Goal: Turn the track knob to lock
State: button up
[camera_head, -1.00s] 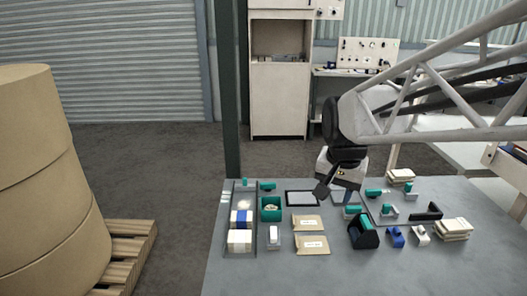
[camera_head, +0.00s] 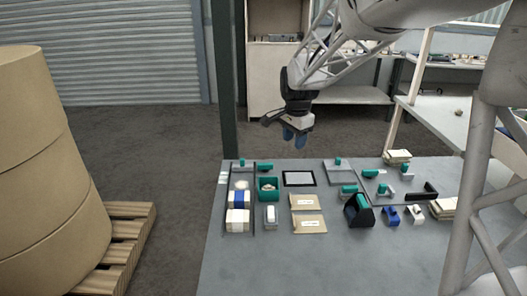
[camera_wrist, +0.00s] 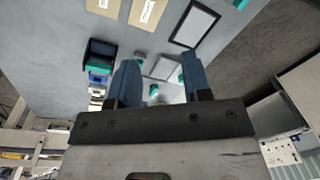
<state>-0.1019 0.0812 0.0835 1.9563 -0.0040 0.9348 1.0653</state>
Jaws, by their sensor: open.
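Several teal knobs stand on the grey table, and I cannot tell for sure which is the track knob. One (camera_head: 242,163) is at the far end of a narrow railed track (camera_head: 252,215) on the left. Another (camera_head: 338,161) is on a flat grey plate (camera_head: 345,178) at the back middle. My gripper (camera_head: 295,140) hangs above the table's back edge, between these two, apart from both. In the wrist view its two blue fingers (camera_wrist: 160,75) are spread with nothing held. Part of the grey plate (camera_wrist: 167,68) shows between and beyond them.
A blue-and-white block (camera_head: 239,200) and a white block (camera_head: 237,220) lie in the track. A teal box (camera_head: 268,196), black-framed panel (camera_head: 299,179) and kraft envelopes (camera_head: 308,224) lie nearby. A black bin (camera_head: 358,214) and small clamps stand right. The front of the table is clear.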

jog(key=w+a+f+m, duration=0.35)
jog(key=w+f, duration=0.35)
jog(key=w, duration=0.4)
jog(key=m+g, duration=0.1)
jog(key=m, duration=0.2)
send_over(265, 164)
notch_tip(265, 164, down, 9)
jog(key=shift+w+d+f, duration=0.1)
jog(key=shift+f, duration=0.1)
jog(key=shift+f, duration=3.9)
jog(key=shift+c, duration=0.4)
grip_shut()
